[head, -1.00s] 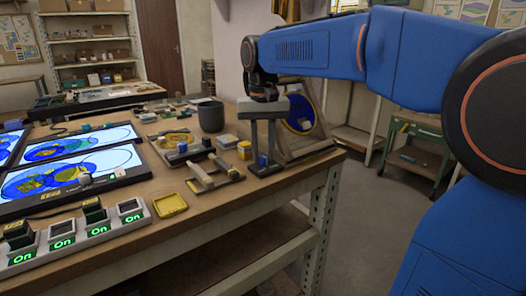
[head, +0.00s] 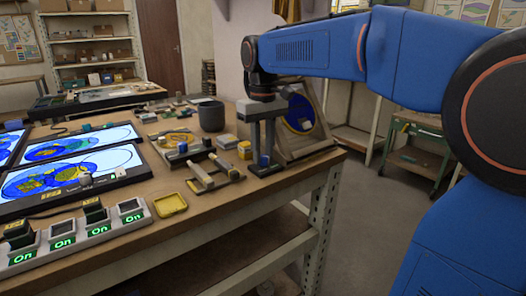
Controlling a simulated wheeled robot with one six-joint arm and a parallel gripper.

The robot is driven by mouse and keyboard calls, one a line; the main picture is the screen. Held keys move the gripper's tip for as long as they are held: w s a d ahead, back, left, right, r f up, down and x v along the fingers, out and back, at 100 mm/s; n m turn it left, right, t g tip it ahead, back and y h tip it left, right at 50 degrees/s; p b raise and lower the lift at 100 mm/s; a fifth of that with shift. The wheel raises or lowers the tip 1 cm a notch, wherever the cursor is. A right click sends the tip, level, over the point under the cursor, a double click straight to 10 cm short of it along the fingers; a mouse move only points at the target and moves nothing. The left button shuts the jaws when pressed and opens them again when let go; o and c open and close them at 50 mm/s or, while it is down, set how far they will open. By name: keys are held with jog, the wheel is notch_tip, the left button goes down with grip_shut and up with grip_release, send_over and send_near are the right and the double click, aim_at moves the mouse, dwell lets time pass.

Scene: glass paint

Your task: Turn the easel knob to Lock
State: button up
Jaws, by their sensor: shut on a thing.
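The wooden easel (head: 312,148) stands at the right end of the workbench, with a round blue disc (head: 301,113) on it. A small blue knob (head: 264,161) is low at the easel's front left. My gripper (head: 264,150) points straight down in front of the easel, with its fingers on either side of the knob. It is shut on the knob. The fingers partly cover the knob, and its pointer and any Lock marking are too small to read.
Lit glass panels (head: 75,165) and a switch strip (head: 80,235) fill the left. The bench's front edge (head: 240,205) is close.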

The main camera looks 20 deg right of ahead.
aim_at(263, 156)
grip_shut()
jog(key=o, duration=1.1)
grip_release()
jog(key=shift+c, duration=0.2)
notch_tip(263, 156, up, 18)
jog(key=shift+f, duration=0.25)
jog(key=s+d+f+m+t, duration=0.1)
jog(key=s+d+f, duration=0.1)
jog(key=s+f, duration=0.6)
jog(key=s+d+f+m+t, duration=0.1)
jog(key=s+d+f+t, duration=0.1)
jog(key=s+f, duration=0.6)
jog(key=s+d+f+m+t, duration=0.1)
jog(key=s+d+f, duration=0.2)
jog(key=s+f, duration=0.5)
notch_tip(263, 156, down, 10)
jog(key=shift+s+d+t, duration=0.15)
jog(key=shift+s+t, duration=0.05)
jog(key=shift+t, duration=0.2)
